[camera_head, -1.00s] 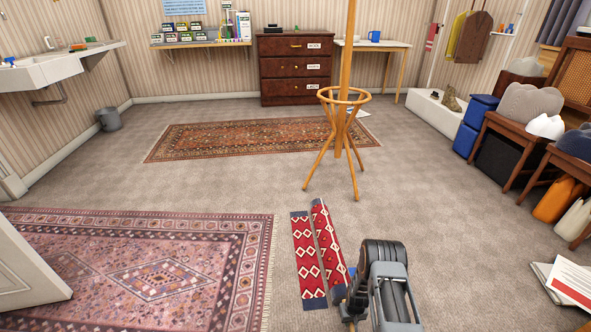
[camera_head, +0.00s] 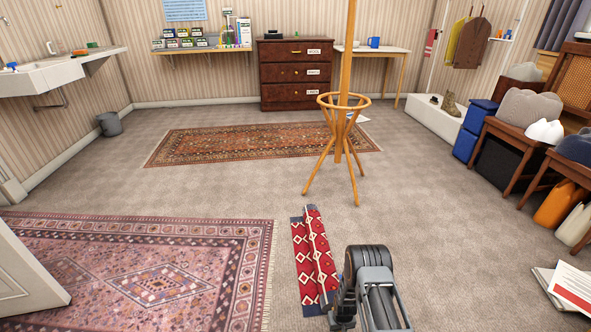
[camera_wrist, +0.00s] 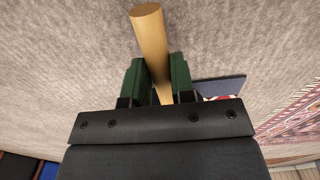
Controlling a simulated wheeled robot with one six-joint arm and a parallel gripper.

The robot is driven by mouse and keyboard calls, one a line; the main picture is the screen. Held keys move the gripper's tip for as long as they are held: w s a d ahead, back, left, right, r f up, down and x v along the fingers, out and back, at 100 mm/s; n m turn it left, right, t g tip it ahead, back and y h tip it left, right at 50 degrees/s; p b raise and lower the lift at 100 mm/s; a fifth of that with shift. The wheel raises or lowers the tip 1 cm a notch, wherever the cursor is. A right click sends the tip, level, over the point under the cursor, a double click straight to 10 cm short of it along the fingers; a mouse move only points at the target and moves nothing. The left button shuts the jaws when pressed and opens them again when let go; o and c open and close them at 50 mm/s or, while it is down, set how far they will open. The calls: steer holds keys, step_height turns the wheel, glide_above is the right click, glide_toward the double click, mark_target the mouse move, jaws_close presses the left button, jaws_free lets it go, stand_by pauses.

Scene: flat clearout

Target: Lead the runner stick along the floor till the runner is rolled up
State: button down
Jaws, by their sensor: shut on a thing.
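The red runner (camera_head: 300,257) with white diamonds and dark blue ends lies on the floor in the head view. Its left part is flat, and a rolled part (camera_head: 319,245) lies along its right side, over some of the flat strip. My gripper (camera_head: 334,307) is low at the near end of the roll, mostly hidden by my own arm. In the wrist view its green-padded fingers (camera_wrist: 156,82) are shut on the wooden runner stick (camera_wrist: 149,35), whose round end points up the picture. A dark blue runner end (camera_wrist: 220,86) shows just right of the fingers.
A wooden coat stand (camera_head: 345,150) stands just beyond the runner. A pink patterned rug (camera_head: 150,262) lies to the left with a narrow strip of floor between. Floor to the right is clear up to the papers (camera_head: 568,287) and chairs (camera_head: 510,133).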

steer(key=shift+s+a, duration=0.15)
steer(key=shift+a, duration=1.2)
steer(key=shift+s+a+b, duration=0.2)
steer(key=shift+a+b, duration=0.1)
steer(key=shift+a, duration=1.7)
steer(key=c, duration=0.8)
jaws_free()
step_height(320, 180, up, 7)
steer(key=p, duration=0.5)
